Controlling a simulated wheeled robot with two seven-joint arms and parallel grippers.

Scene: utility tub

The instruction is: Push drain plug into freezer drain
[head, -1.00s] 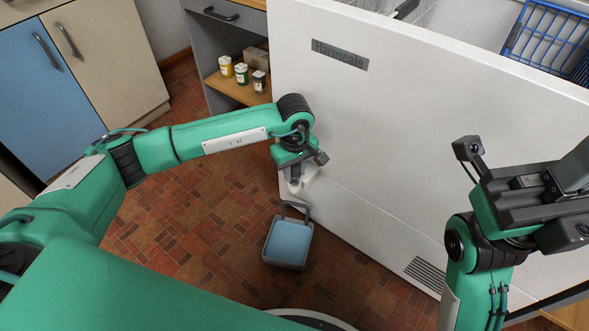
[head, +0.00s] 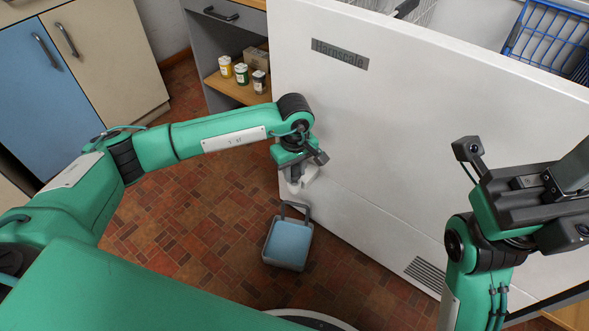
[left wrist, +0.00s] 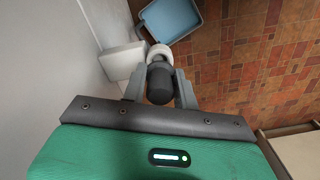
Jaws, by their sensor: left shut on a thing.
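My left gripper (head: 297,172) is low at the left end of the white freezer front (head: 400,130). In the left wrist view the gripper (left wrist: 160,88) is shut on a dark drain plug (left wrist: 159,84). The plug's far end is at a pale round drain ring (left wrist: 160,52), beside a white block (left wrist: 122,60) on the freezer front. I cannot tell how deep the plug sits in the drain. In the head view the arm hides the plug. My right gripper (head: 562,190) is raised at the right, far from the drain; its finger opening is unclear.
A blue tub (head: 288,243) with a grey handle stands on the tiled floor below the drain. A shelf (head: 235,90) with several jars is behind the freezer's left end. A blue wire basket (head: 548,42) is at the top right. Floor left of the tub is clear.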

